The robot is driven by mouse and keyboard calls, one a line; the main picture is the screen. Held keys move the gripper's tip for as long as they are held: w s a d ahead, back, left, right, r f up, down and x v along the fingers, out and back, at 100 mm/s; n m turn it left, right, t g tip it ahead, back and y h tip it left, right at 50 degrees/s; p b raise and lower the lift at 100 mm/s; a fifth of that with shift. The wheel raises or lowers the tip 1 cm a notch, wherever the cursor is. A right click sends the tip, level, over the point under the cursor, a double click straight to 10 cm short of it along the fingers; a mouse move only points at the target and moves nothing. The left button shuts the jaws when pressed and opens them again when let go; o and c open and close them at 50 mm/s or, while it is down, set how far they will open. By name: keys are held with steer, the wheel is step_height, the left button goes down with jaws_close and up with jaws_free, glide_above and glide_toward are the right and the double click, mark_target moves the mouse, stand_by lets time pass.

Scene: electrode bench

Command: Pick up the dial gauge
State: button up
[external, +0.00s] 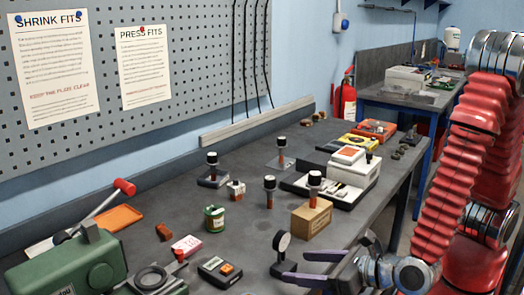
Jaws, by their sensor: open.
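The dial gauge (282,241) appears to be the upright piece with a round, dark-rimmed pale face near the front edge of the bench. Its stem runs down towards my fingers, and its lower part is partly hidden. My gripper (293,265) reaches in from the right with two purple fingers, spread apart. The fingertips are close to the gauge's stem. I cannot tell whether the stem stands between them or whether they touch it.
A cardboard-brown box (311,218) stands just behind the gauge. A handheld meter (219,270) and a green machine (70,264) are to the left. Several black-topped posts stand mid-bench. A white case (350,172) is farther back. Dark bench surface is bare left of the gauge.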

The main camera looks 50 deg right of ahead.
mark_target(284, 265)
steer(key=shift+w+f, duration=0.15)
steer(key=shift+w, duration=0.1)
steer(key=shift+x, duration=2.9)
steer(key=shift+c, duration=0.2)
jaws_close()
